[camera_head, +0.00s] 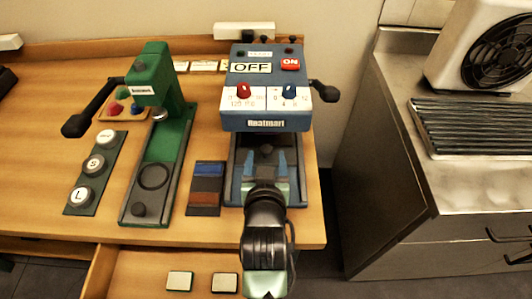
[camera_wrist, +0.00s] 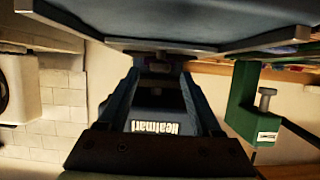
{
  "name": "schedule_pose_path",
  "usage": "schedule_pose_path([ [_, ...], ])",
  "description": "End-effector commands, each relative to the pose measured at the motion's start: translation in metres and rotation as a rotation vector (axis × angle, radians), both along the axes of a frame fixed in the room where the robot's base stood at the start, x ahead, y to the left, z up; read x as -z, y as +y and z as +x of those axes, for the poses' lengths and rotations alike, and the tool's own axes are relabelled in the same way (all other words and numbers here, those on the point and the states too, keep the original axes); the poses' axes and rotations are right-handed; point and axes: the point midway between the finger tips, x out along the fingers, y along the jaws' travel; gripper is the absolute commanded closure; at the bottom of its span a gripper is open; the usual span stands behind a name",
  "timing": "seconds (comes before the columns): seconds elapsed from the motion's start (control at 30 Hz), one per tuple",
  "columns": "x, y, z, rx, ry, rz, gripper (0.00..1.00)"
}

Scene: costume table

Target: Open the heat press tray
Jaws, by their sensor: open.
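The blue heat press (camera_head: 265,85), labelled "Heatmart", stands at the right end of the wooden table. Its tray (camera_head: 236,195) lies low in front of and under the press head, and my arm covers much of it. In the wrist view, which looks upside down, a wide plate edge that looks like the tray (camera_wrist: 230,47) crosses the top. My gripper (camera_head: 266,158) is over the tray, in front of the press. Its fingers are apart, and it also shows in the wrist view (camera_wrist: 160,75). A small dark knob-like part (camera_wrist: 159,67) appears between the fingertips; contact cannot be told.
A green press (camera_head: 150,80) with a black lever stands to the left. A swatch strip (camera_head: 206,188) lies between the presses, and a strip of lettered buttons (camera_head: 96,172) lies farther left. A metal counter (camera_head: 450,180) stands at right beyond a gap.

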Motion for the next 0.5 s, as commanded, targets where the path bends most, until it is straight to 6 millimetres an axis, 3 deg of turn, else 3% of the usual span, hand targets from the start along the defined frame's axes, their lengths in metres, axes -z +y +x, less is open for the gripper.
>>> schedule_pose_path([
  [0.2, 0.007, 0.0, 0.016, 0.0, 0.0, 0.0, 0.34],
  [0.5, 0.008, 0.0, 0.018, 0.0, 0.0, -0.001, 0.34],
])
